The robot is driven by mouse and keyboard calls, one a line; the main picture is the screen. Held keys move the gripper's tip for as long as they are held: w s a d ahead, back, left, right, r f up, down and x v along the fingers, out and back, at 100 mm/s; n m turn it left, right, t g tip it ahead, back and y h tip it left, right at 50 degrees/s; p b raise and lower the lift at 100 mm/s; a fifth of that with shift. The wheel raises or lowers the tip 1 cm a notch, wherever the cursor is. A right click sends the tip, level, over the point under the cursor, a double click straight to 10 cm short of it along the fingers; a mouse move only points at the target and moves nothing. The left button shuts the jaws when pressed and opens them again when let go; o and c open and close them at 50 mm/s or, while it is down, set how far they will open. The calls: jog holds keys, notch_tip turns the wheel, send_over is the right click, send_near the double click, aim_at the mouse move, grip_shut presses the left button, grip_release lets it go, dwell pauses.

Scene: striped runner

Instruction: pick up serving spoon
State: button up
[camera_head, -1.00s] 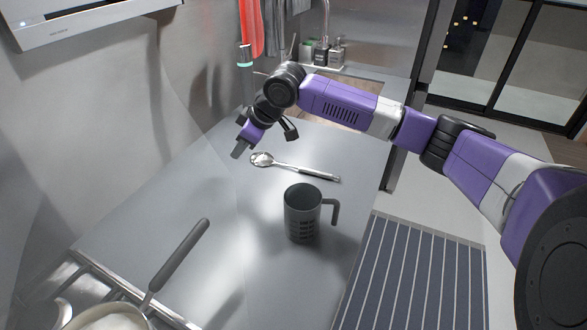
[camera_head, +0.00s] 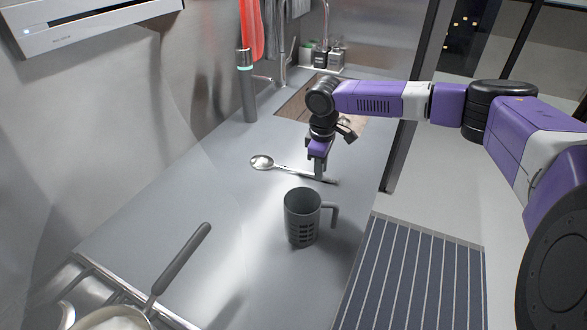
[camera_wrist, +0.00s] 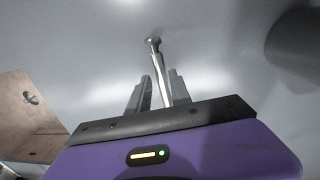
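The serving spoon (camera_head: 285,168) lies on the grey counter, its round bowl to the left and its handle running right. My gripper (camera_head: 319,173) points down at the handle, near its end, and hides part of it. In the wrist view the metal handle (camera_wrist: 157,62) runs up between the two fingers of my gripper (camera_wrist: 160,88) and its tip shows beyond them. The fingers are apart, one on each side of the handle, with gaps visible. The spoon's bowl is not visible in the wrist view.
A dark grey mug (camera_head: 301,222) stands just in front of the handle; its dark side shows in the wrist view (camera_wrist: 298,50). A wooden board (camera_head: 300,100) lies behind, with a tall grey cylinder (camera_head: 247,95) at its left. A pan (camera_head: 110,319) stands front left.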

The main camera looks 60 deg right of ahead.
jog(key=shift+w+f, duration=0.1)
jog(key=shift+f, duration=0.65)
grip_shut()
jog(key=shift+r, duration=0.1)
